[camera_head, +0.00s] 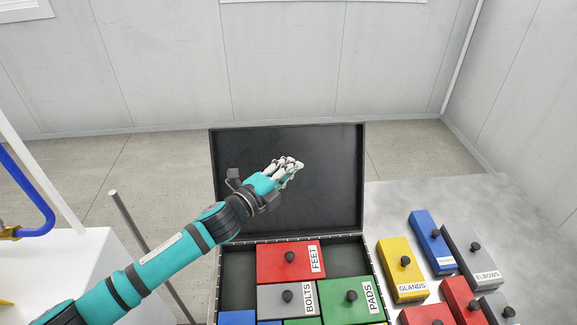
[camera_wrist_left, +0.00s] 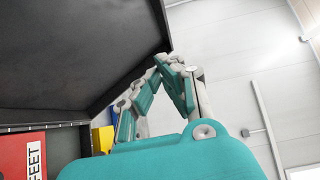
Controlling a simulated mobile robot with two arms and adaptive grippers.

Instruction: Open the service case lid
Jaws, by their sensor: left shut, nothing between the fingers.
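The service case (camera_head: 238,285) stands on the grey table with its black lid (camera_head: 235,145) raised, hinged along the far side and standing near upright. Inside lie labelled boxes, among them a red FEET box (camera_head: 280,262), a grey BOLTS box (camera_head: 272,299) and a green PADS box (camera_head: 340,310). My left gripper (camera_head: 296,168) is shut and empty in front of the lid's inner face. In the left wrist view the shut fingers (camera_wrist_left: 165,65) show near the lid's edge (camera_wrist_left: 120,85); whether they touch it I cannot tell. My right gripper is not in view.
On the table (camera_head: 400,205) right of the case stand a yellow GLANDS box (camera_head: 395,278), a blue box (camera_head: 425,232), a grey ELBOWS box (camera_head: 470,255) and red boxes (camera_head: 425,316). A white stand (camera_head: 85,265) with a blue pipe (camera_head: 25,185) is at left.

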